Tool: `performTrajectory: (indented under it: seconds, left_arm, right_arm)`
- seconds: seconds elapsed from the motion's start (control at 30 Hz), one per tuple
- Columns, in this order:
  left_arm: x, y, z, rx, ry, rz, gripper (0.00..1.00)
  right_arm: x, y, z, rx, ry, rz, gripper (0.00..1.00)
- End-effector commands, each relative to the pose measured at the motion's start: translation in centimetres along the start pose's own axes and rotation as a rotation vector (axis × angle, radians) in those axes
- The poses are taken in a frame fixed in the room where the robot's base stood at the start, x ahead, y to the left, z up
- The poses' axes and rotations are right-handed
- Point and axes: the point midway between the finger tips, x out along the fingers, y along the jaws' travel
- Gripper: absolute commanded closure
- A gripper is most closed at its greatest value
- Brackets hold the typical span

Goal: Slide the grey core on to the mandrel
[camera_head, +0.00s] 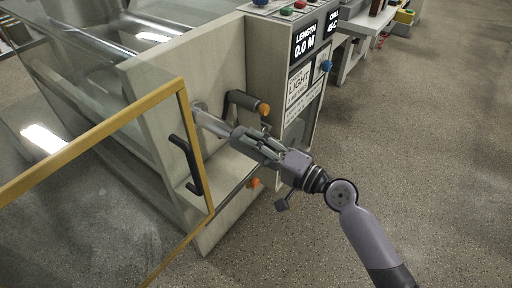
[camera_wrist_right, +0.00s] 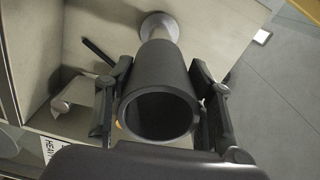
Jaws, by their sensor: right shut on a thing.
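The grey core (camera_wrist_right: 158,75) is a dark hollow tube, held between the two fingers of my right gripper (camera_wrist_right: 160,98), with its open end facing the wrist camera. In the head view my right gripper (camera_head: 252,140) is shut on it, and the core (camera_head: 237,132) shows only in part. The mandrel (camera_head: 212,123) is a pale metal shaft that sticks out of the machine's side panel. Its round flange (camera_wrist_right: 159,24) shows beyond the core in the wrist view. The core's far end lines up with the mandrel and overlaps it in view; I cannot tell how far it is around it. My left gripper is out of view.
A dark lever with an orange end (camera_head: 247,103) stands close above the mandrel. A yellow-framed clear door (camera_head: 95,135) with a black handle (camera_head: 186,165) is at left. The control cabinet (camera_head: 270,60) stands behind. The floor at right is clear.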

Motion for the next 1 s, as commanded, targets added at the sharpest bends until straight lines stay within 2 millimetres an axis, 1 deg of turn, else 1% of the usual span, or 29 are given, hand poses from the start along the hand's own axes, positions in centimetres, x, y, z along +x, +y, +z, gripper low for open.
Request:
performTrajectory:
  seconds: [0.3, 0.7, 1.0]
  left_arm:
    - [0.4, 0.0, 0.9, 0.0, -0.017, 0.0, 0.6]
    - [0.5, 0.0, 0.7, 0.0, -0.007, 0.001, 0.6]
    - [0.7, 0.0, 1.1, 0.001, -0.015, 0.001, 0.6]
  right_arm:
    - [0.8, -0.1, 0.0, 0.0, 0.0, -0.001, 0.77]
    - [1.8, -0.1, 0.0, 0.0, 0.0, -0.001, 0.77]
    - [2.6, -0.1, 0.0, 0.0, 0.0, -0.002, 0.77]
